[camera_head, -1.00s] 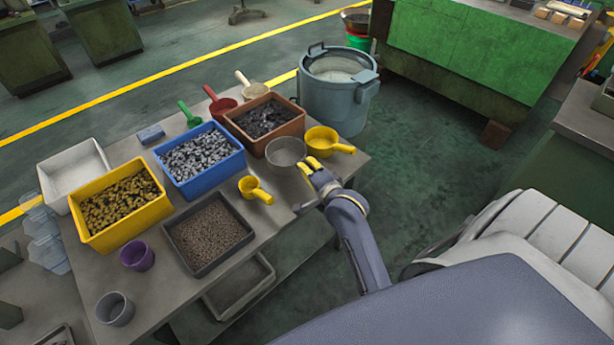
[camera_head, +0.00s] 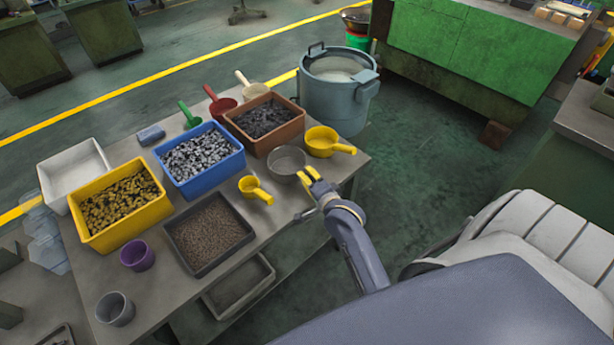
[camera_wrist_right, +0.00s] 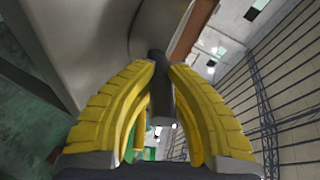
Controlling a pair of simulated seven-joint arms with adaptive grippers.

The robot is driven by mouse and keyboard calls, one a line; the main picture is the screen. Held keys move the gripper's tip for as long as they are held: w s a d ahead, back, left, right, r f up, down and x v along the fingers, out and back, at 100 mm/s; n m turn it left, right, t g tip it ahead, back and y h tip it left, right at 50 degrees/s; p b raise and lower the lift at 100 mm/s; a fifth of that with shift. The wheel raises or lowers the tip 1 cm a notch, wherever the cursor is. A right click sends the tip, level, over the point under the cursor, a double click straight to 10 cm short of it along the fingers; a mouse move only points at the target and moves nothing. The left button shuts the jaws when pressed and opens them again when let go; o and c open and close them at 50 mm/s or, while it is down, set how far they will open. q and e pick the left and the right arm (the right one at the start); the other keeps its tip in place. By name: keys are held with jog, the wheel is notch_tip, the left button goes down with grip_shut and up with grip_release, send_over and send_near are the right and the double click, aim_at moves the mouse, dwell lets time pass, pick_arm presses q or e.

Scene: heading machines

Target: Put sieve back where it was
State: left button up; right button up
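The sieve (camera_head: 287,161) is a grey round bowl at the right part of the table, just in front of the brown bin. My right gripper (camera_head: 309,176), with yellow fingers, is at its handle by the table's right edge. In the right wrist view the dark handle of the sieve (camera_wrist_right: 160,95) runs between the two yellow fingertips (camera_wrist_right: 163,67), which close on it from both sides. I cannot tell whether the bowl rests on the table or hangs just above it. My left gripper is not in view.
The brown bin (camera_head: 292,140), blue bin (camera_head: 233,165), yellow bin (camera_head: 117,231) and dark tray (camera_head: 203,269) crowd the table (camera_head: 170,300). A grey-blue barrel (camera_head: 335,102) stands behind the table.

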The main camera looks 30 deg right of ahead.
jog(key=o, duration=0.4)
